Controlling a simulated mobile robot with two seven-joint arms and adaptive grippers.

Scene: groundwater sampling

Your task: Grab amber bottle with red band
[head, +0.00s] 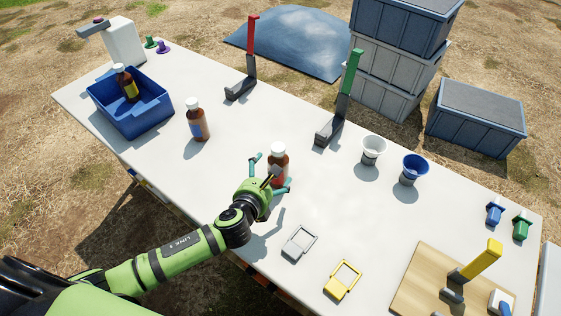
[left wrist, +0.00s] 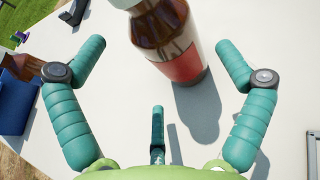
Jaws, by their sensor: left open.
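The amber bottle with the red band (head: 279,160) stands upright on the white table, with a white cap. In the left wrist view the bottle (left wrist: 163,40) shows its red and white label, and its cap is cut off by the top edge. My left gripper (head: 270,174) is open in front of the bottle, its teal fingers spread to either side. In the left wrist view the left gripper's fingers (left wrist: 158,60) stand apart from the bottle, with bare table showing between. My right gripper is not in view.
A second amber bottle with a blue band (head: 197,120) stands to the left. A blue bin (head: 140,118) holds another with a yellow band.

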